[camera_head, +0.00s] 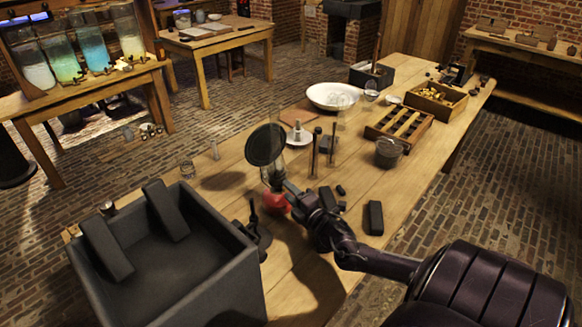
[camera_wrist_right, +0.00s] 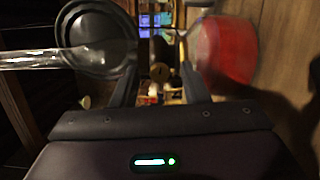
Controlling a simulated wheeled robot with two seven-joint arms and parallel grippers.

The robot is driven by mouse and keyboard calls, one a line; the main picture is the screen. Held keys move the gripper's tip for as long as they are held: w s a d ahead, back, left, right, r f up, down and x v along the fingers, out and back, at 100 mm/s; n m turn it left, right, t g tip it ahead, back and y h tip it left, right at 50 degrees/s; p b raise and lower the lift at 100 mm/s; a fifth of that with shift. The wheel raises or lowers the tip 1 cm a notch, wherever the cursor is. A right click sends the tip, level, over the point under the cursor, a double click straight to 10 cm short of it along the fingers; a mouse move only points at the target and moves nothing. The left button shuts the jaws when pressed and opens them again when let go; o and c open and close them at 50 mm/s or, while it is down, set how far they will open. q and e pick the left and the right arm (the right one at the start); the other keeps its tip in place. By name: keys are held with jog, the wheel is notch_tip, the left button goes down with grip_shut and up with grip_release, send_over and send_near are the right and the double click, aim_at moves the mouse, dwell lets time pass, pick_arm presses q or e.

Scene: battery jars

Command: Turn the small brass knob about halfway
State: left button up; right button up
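In the right wrist view a small round brass-brown piece (camera_wrist_right: 160,72) shows between the fingers of my right gripper (camera_wrist_right: 160,80). It may be the brass knob; it is dim and I cannot tell whether it is touched. The two dark fingers stand apart. In the head view my right gripper (camera_head: 284,190) is above the table, beside a black round disc (camera_head: 265,145) and a red object (camera_head: 275,203). The knob cannot be made out there. The disc (camera_wrist_right: 95,40) and the red object (camera_wrist_right: 225,50) flank the gripper in the wrist view. My left gripper is not in view.
A large dark open box (camera_head: 165,265) stands at the near left. A dark stand (camera_head: 257,235) is close to the gripper. Thin rods (camera_head: 315,152), a white bowl (camera_head: 332,96) and a slotted wooden rack (camera_head: 400,124) are farther back. Jars of coloured liquid (camera_head: 92,55) stand on another table.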

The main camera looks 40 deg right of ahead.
jog(key=s+a, duration=0.1)
jog(key=s, duration=0.6)
jog(key=shift+s, duration=0.35)
dwell(0.5)
